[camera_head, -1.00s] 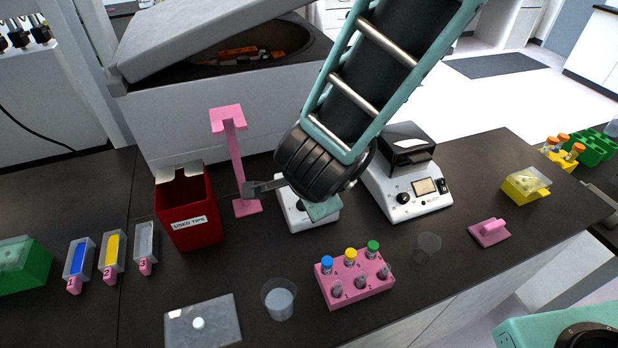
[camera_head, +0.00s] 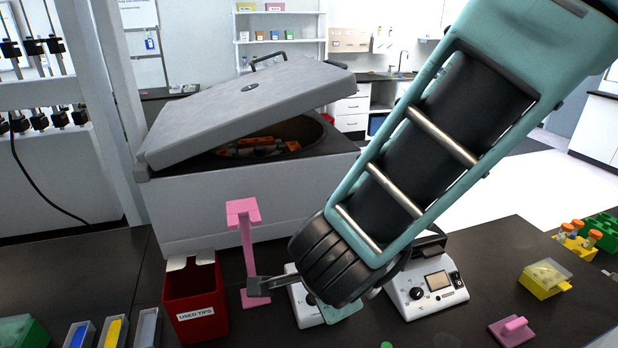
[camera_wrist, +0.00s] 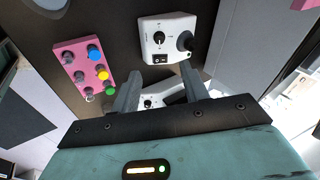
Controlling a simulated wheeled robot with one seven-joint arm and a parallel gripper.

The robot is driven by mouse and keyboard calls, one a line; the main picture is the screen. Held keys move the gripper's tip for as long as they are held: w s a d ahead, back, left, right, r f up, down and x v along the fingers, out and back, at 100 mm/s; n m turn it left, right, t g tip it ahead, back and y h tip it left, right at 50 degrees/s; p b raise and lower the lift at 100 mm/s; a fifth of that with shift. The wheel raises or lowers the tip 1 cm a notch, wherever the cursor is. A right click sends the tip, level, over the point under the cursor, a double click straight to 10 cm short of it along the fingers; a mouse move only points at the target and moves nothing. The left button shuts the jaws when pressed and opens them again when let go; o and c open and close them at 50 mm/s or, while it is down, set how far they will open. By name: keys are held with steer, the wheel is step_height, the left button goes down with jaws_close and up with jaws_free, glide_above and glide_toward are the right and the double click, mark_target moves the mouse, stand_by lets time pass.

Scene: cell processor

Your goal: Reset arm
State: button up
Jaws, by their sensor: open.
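My teal and black arm reaches in from the upper right in the head view. My gripper (camera_head: 262,287) is at its lower end, above the bench, close to the pink stand (camera_head: 246,252). In the wrist view my gripper (camera_wrist: 160,90) shows two grey fingers spread apart with nothing between them. Beyond the fingers lies a white device with knobs, and another white device (camera_wrist: 177,35) sits above them. A pink rack (camera_wrist: 72,62) with blue, yellow and green caps is to the left in the wrist view.
A red used-tips bin (camera_head: 194,300) stands left of the pink stand. Behind is a large centrifuge with a tilted lid (camera_head: 245,105). A white device with a display (camera_head: 430,292) is right of my gripper. A yellow box (camera_head: 545,279) and pink block (camera_head: 511,330) sit farther right.

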steer(key=s+a+r+n+g+y+b, duration=0.1)
steer(key=s+a+n+g+y+b, duration=0.15)
steer(key=s+n+y+b, duration=0.6)
steer(key=s+d+f+n+g+h, duration=0.1)
steer(key=s+d+n+g+h, duration=0.1)
steer(key=d+n, duration=0.4)
steer(key=s+d+f+n+g+h+p, duration=0.1)
steer(key=s+d+n+g+h, duration=0.1)
steer(key=s+d+n+h, duration=0.2)
steer(key=d+n+h, duration=0.2)
steer(key=d, duration=0.2)
steer(key=shift+d+f+p, duration=0.2)
steer(key=shift+f+p, duration=0.1)
